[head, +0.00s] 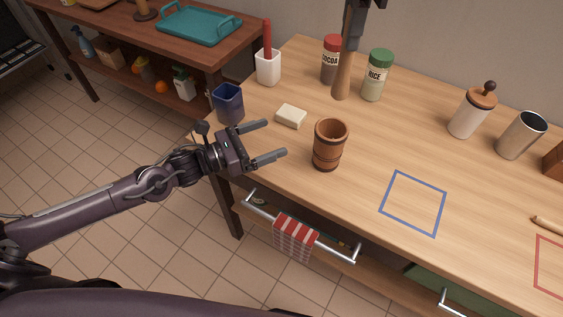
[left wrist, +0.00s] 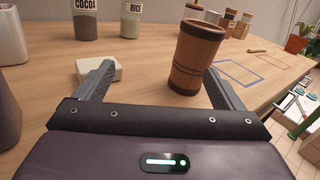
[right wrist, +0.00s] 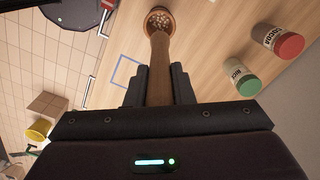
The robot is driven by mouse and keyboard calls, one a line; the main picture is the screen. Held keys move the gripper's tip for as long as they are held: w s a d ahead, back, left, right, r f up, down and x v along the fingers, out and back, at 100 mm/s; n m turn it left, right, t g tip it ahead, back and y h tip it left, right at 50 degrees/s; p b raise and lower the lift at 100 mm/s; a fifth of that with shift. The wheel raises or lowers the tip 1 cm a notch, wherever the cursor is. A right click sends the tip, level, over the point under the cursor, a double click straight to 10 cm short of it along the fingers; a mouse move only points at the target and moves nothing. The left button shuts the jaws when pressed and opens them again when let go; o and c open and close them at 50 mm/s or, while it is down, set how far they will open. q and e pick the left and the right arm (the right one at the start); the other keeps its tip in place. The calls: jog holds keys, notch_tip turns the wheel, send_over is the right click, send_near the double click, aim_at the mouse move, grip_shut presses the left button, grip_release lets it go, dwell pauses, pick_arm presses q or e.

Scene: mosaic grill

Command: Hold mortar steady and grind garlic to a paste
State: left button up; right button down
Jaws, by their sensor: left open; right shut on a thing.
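The wooden mortar (head: 329,146) stands upright on the table left of the blue square. In the left wrist view the mortar (left wrist: 196,58) is just beyond the fingers, in front of the right one. My left gripper (head: 270,141) is open and empty, left of the mortar and apart from it. My right gripper (right wrist: 160,85) is shut on the wooden pestle (head: 342,76), which hangs upright above the far side of the mortar. In the right wrist view pale bits of garlic (right wrist: 160,19) show inside the mortar, past the pestle's tip.
A white soap block (head: 291,116) lies near the left gripper. A blue cup (head: 228,103) stands behind it. Cocoa (head: 330,62) and rice (head: 377,77) jars stand near the pestle. A blue square outline (head: 413,203) marks bare tabletop right of the mortar.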

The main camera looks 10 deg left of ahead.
aim_at(328, 149)
pick_arm(q)
jog(key=shift+m, duration=0.6)
jog(key=s+d+f, duration=0.2)
jog(key=d, duration=0.1)
jog(key=s+d, duration=0.1)
jog(key=s, duration=0.1)
jog(key=shift+d+f, duration=0.35)
jog(key=shift+f, duration=0.05)
pick_arm(e)
jog(key=shift+s, duration=0.1)
pick_arm(q)
jog(key=shift+d+f, duration=0.1)
jog(key=shift+d, duration=0.2)
jog(key=x, duration=1.1)
jog(key=shift+w+d+f, duration=0.1)
jog(key=shift+w+d, duration=0.05)
jog(key=shift+d, duration=0.15)
jog(key=c, duration=1.2)
jog(key=shift+c, duration=0.2)
pick_arm(e)
jog(key=shift+f, duration=2.5)
